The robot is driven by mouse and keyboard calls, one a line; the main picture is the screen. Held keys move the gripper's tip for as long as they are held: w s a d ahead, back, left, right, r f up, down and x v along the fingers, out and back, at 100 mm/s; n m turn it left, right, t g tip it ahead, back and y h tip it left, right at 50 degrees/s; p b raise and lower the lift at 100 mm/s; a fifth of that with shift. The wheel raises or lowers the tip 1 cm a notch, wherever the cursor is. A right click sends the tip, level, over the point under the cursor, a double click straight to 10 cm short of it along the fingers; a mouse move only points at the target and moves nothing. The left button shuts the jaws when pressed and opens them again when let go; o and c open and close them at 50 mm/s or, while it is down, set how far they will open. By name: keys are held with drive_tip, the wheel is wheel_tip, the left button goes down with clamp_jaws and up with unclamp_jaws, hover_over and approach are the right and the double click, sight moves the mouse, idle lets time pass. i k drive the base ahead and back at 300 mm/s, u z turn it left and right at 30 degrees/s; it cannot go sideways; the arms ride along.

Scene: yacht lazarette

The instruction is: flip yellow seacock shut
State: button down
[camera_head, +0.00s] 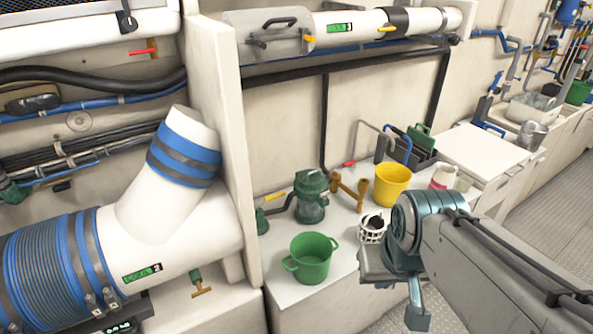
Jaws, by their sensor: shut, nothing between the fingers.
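Several yellow levers show, and I cannot tell for certain which one is the yellow seacock's. One yellow lever (275,197) lies nearly level by a dark green fitting (262,221) at the left end of the white counter, against the wall. Another yellow lever (309,39) is on the clear-ended unit of the upper white pipe, and a third yellow lever (388,29) sits further right on that pipe. My gripper (417,316) is at the lower middle right, in front of the counter, shut and empty, apart from all these levers. My wrist partly hides it.
On the counter (290,288) stand a green pot (311,258), a green strainer (311,197), brass fittings (350,190), a yellow bucket (391,184) and a white basket (372,229). A red-handled pipe (350,163) rises behind. A large white pipe (180,205) fills the left. Floor at right is clear.

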sight(279, 194)
drive_tip(key=u, duration=0.15)
drive_tip(key=i, duration=0.85)
drive_tip(key=u, duration=0.45)
